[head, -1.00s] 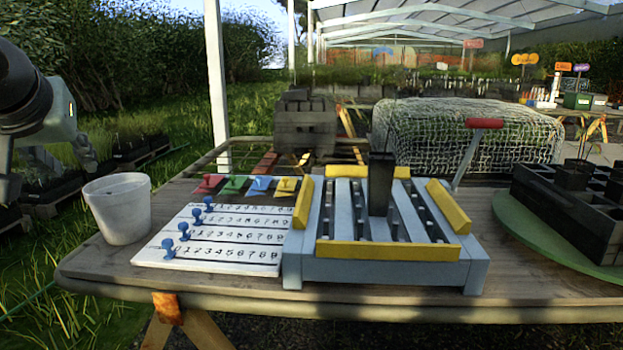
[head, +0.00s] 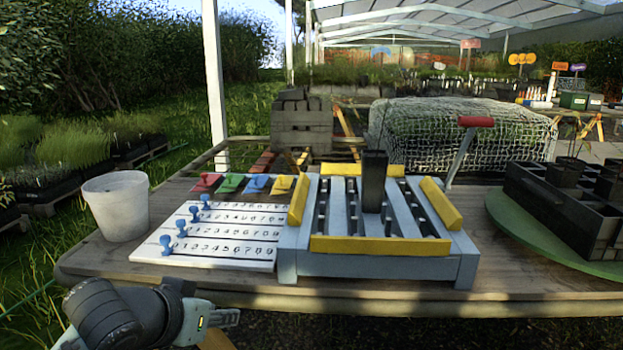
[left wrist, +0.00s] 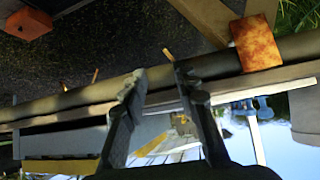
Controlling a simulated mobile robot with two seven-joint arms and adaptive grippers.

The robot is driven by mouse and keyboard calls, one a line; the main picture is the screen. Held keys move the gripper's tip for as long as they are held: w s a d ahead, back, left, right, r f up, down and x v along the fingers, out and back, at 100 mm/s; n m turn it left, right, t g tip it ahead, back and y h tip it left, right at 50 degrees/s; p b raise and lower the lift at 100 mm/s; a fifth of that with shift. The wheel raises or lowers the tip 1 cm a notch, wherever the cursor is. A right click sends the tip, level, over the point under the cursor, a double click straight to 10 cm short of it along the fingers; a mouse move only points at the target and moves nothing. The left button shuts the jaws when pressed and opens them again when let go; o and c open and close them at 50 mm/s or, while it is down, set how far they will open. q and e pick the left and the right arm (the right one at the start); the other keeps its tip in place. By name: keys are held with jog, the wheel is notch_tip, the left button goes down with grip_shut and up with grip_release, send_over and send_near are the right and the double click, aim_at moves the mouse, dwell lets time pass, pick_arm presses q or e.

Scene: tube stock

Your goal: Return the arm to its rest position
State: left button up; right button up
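My left gripper (head: 212,303) is low at the front left in the head view, in front of the table's near edge and below the tabletop's front left part. In the left wrist view its two dark fingers (left wrist: 158,76) stand apart with nothing between them, so it is open and empty. The table edge and part of the grey-blue rack show behind the fingers there. My right arm and gripper are not in view.
On the table (head: 350,298) stand a white pot (head: 117,207), a numbered white board (head: 215,250) with blue pegs, coloured tags, and a slatted rack (head: 375,269) with yellow bars holding a black tube pot (head: 374,182). A black crate (head: 560,215) sits on a green disc at right.

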pick_arm(q)
jog(key=s+a+f+g+y+p, duration=0.1)
jog(key=s+a+f, duration=0.3)
jog(key=f, duration=0.5)
jog(key=s+a+f+g+y+p, duration=0.1)
jog(key=s+a+f+g+p, duration=0.2)
jog(key=s+f, duration=0.6)
jog(key=s+a+f+g+y+p, duration=0.1)
jog(key=s+a+f+g+p, duration=0.1)
jog(key=s+a+f, duration=0.2)
jog(key=s+f, duration=0.3)
jog(key=f, duration=0.3)
jog(key=shift+a+f+n+y, duration=0.3)
jog(key=shift+a+f+n, duration=0.05)
jog(key=shift+f+n, duration=0.05)
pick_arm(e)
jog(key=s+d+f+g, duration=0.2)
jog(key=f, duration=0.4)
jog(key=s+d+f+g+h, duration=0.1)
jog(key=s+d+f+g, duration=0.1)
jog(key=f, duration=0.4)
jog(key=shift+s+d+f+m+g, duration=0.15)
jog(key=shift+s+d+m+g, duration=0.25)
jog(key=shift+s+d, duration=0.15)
